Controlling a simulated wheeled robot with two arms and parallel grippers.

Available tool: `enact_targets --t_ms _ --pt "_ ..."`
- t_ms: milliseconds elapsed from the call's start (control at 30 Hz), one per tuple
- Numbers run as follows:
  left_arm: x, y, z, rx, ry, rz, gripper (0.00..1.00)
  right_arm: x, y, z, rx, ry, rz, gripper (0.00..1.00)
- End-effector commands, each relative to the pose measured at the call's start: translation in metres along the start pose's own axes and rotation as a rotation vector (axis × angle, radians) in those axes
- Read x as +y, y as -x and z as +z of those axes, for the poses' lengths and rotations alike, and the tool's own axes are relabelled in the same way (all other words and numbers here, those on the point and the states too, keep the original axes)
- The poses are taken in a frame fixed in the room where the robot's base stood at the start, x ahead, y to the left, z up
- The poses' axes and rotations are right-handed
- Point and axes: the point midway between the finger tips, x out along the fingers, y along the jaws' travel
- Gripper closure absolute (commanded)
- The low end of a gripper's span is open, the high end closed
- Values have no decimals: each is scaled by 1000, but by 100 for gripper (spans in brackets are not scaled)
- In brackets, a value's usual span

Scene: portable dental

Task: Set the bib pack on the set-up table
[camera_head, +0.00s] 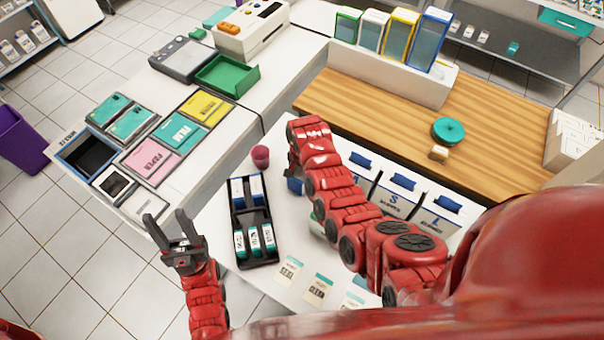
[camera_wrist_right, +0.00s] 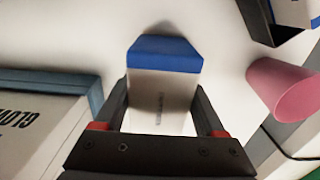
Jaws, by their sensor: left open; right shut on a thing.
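My right gripper (camera_wrist_right: 160,125) is shut on a white pack with a blue end (camera_wrist_right: 165,88), which I take for the bib pack; its print is too blurred to read. A blue piece of the pack (camera_head: 294,186) shows below my right wrist in the head view, where the arm hides the fingers. The pack is over the white table (camera_head: 284,238); I cannot tell whether it touches the surface. My left gripper (camera_head: 166,228) is open and empty, left of the table and apart from the pack.
A pink cup (camera_head: 261,156) and black caddy (camera_head: 253,222) stand left of the pack. White bins with blue contents (camera_head: 398,192) stand right. Cards (camera_head: 318,289) lie at the near edge. The wrist view shows a glove box (camera_wrist_right: 45,125) on the left. White surface is clear around the pack.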

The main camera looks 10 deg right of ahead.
Motion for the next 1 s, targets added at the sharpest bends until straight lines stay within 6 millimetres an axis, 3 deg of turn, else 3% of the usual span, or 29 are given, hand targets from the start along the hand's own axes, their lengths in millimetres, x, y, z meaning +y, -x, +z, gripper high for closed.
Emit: enact_targets --t_ms 433,467,600,933,1000 --pt "0 4 1 0 0 0 50 0 -9 0 -1 -1 -1 86" --pt "0 3 0 0 0 0 50 0 -8 0 -1 -1 -1 24" --pt "0 2 0 0 0 0 50 0 -7 0 -1 -1 -1 0" --pt "0 -5 -1 0 0 0 50 0 -1 0 -1 -1 -1 0" --pt "0 1 0 0 0 0 50 -1 -1 0 2 0 -3 0"
